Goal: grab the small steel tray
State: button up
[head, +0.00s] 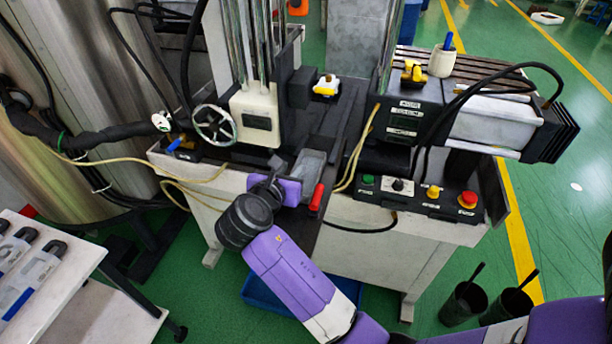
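A small grey steel tray (312,163) lies on the dark top of the machine, near its front edge, right of the handwheel column. My purple arm reaches up from the lower right to the machine. My gripper (283,172) is at the tray's left front side, close to it. Its fingers are small and partly hidden by my dark wrist, so I cannot tell whether they touch the tray or how far apart they are.
A red-handled tool (317,197) lies just right of my gripper. A handwheel (214,125) stands to the left. A control panel with buttons (467,199) is to the right. A blue bin (262,296) sits under the machine. A white table (50,275) is at lower left.

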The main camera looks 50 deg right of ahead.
jog(key=shift+x, duration=1.25)
grip_shut()
dwell(0.4)
